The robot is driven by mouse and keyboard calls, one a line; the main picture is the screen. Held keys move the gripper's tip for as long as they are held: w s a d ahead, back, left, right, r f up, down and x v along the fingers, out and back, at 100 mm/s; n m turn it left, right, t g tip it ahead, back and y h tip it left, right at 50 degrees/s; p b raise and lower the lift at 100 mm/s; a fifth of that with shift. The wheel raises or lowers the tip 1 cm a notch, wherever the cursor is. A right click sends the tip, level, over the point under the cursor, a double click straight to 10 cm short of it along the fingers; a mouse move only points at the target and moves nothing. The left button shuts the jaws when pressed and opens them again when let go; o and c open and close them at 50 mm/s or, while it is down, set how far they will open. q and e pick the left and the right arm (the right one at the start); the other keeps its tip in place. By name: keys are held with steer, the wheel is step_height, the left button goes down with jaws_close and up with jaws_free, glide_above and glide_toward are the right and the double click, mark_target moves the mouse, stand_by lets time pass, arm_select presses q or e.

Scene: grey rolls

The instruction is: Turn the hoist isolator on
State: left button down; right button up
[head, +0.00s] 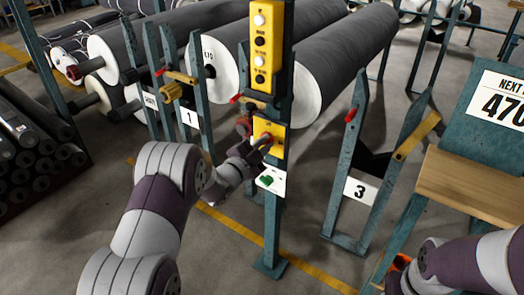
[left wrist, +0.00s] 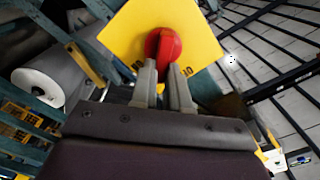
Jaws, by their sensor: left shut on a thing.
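My left gripper (head: 258,145) reaches the plate from the left. In the left wrist view its two grey fingers (left wrist: 164,80) are shut on the red knob, one on each side. The plate's markings are mostly hidden by the fingers and knob. My right gripper is not clearly seen; only part of that arm shows at the lower right.
A yellow push-button box (head: 261,70) is above the isolator on the same post. A white card (head: 271,180) with a green part is just below. Grey rolls (head: 345,50) lie behind. A wooden shelf (head: 470,183) stands at the right.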

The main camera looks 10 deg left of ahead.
arm_select(q)
steer(key=shift+s+d+f+m+b, duration=0.1)
steer(key=shift+f+m+b, duration=0.15)
steer(key=shift+m+b, duration=1.15)
steer(key=shift+w+d+f+m+b, duration=0.1)
steer(key=shift+f+m+b, duration=0.2)
steer(key=shift+m+b, duration=1.1)
steer(key=shift+s+d+f+m+b, duration=0.1)
steer(key=shift+f+m+b, duration=0.15)
steer(key=shift+m+b, duration=1.15)
steer(key=c, duration=1.1)
jaws_free()
steer(key=shift+r, duration=0.1)
steer(key=shift+a, duration=0.1)
